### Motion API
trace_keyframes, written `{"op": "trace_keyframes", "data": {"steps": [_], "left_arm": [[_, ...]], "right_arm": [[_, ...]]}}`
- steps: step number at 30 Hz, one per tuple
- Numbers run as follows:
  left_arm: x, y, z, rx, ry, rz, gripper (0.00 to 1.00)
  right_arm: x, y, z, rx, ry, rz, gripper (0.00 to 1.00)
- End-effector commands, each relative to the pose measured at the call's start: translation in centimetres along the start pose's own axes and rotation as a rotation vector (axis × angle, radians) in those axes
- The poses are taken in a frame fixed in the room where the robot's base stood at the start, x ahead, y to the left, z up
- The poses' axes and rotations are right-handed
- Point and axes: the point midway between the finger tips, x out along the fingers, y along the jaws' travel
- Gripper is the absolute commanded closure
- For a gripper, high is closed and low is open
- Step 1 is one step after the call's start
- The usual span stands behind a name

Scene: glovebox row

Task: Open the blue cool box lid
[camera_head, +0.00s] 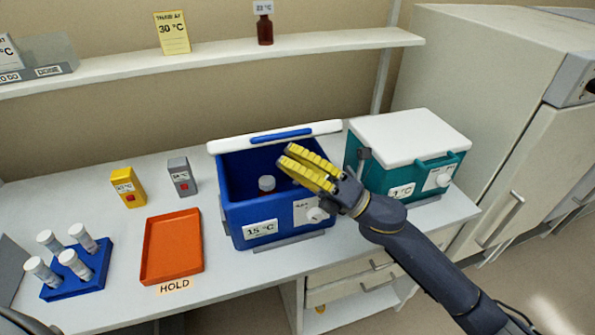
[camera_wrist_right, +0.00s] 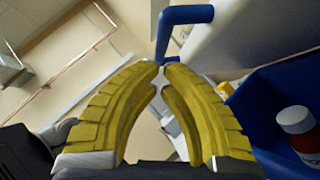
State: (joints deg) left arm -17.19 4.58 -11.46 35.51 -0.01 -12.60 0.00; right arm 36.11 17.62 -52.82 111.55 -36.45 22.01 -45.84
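The blue cool box (camera_head: 240,215) stands in the middle of the bench with its inside showing. Its white lid (camera_head: 232,143) is raised at the back edge, with a blue handle (camera_head: 281,135) along it. My right gripper (camera_head: 287,160) is over the open box, yellow fingers pointing toward the lid. In the right wrist view the fingertips (camera_wrist_right: 162,66) are nearly together with nothing seen between them. The blue handle (camera_wrist_right: 185,15) is just beyond the tips, and the white lid (camera_wrist_right: 235,35) is beside it. My left gripper is not in view.
A white-capped bottle (camera_head: 266,183) stands inside the blue box. A teal cool box (camera_head: 405,178) with its white lid down is close on the right. An orange tray (camera_head: 172,247), blue vial rack (camera_head: 80,275) and two small timers are left. A shelf (camera_head: 215,58) runs behind.

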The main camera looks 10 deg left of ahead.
Motion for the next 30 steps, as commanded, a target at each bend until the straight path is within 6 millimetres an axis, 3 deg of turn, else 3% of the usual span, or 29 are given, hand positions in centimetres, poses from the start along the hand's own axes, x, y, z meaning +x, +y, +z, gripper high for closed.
{"op": "trace_keyframes", "data": {"steps": [30], "left_arm": [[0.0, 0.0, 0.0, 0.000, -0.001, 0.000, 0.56]], "right_arm": [[1.5, 0.0, 0.8, 0.015, 0.008, -0.004, 1.00]]}}
